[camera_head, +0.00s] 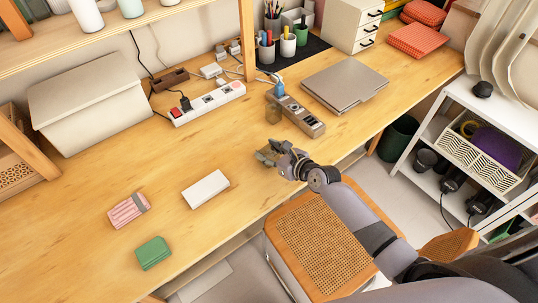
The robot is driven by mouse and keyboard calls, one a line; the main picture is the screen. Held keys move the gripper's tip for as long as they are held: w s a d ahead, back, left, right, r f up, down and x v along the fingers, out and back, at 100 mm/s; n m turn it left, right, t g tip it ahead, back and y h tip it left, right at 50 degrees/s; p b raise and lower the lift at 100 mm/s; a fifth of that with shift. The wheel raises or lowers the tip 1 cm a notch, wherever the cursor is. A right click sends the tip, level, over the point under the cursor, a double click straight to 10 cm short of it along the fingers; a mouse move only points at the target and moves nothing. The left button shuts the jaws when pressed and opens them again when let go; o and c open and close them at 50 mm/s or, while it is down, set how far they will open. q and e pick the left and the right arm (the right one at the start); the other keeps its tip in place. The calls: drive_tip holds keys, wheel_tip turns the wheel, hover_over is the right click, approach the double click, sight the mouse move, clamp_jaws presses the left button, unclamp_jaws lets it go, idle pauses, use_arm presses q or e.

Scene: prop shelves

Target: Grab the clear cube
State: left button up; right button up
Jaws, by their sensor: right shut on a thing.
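My right gripper (270,154) is over the wooden desk near its front edge, its arm coming in from the lower right. It is shut on a small see-through thing, which looks like the clear cube (264,156); its outline is hard to tell from the fingers. I cannot tell whether it touches the desk. My left gripper is not in view.
A laptop (345,83) lies to the right. A white box (206,190), pink striped block (129,210) and green block (153,253) lie left. A woven-seat stool (318,238) stands in front.

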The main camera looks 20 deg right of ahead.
drive_tip(key=shift+c, duration=1.1)
drive_tip(key=shift+r, duration=0.1)
